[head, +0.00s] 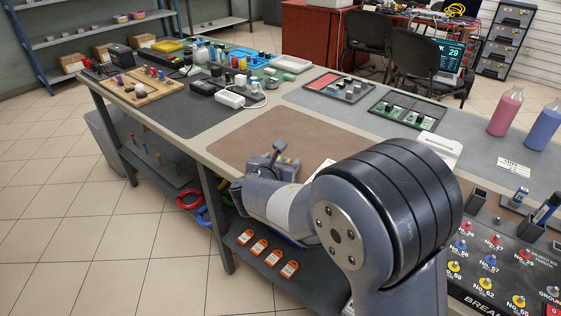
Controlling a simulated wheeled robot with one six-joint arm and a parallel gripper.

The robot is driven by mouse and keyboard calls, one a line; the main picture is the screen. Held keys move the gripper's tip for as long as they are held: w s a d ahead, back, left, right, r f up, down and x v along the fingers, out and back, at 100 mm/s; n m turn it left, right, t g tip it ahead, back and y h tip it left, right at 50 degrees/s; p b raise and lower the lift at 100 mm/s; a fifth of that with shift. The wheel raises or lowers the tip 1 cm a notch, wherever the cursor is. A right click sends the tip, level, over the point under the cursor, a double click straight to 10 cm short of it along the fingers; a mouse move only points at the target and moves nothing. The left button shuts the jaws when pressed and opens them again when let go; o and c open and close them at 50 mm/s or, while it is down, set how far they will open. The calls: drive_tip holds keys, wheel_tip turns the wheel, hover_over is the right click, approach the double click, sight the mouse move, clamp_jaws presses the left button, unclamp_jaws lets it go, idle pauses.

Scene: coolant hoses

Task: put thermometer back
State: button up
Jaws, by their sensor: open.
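I cannot pick out the thermometer with certainty in the head view. A dark, blue-marked stick-like tool (546,207) leans in a black holder (530,229) at the right edge, and I cannot tell whether it is the thermometer. A small blue-and-white item (521,195) stands near it. My gripper (279,150) is small in view over the brown mat (243,139), far to the left of these items. It is open, and I see nothing held in it. My arm hides part of the bench and whatever lies behind it.
A pink bottle (505,112) and a blue bottle (543,128) stand at the right. A dark panel (480,262) with several coloured fittings lies at the front right. Adapters and cables (232,97) crowd the left end.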

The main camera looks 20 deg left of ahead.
drive_tip(key=p+v, duration=0.1)
drive_tip(key=v, duration=1.1)
drive_tip(key=shift+w, duration=0.1)
drive_tip(key=b+x, duration=0.1)
drive_tip(key=x, duration=1.1)
drive_tip(key=shift+r+p, duration=0.45)
drive_tip(key=shift+r, duration=1.2)
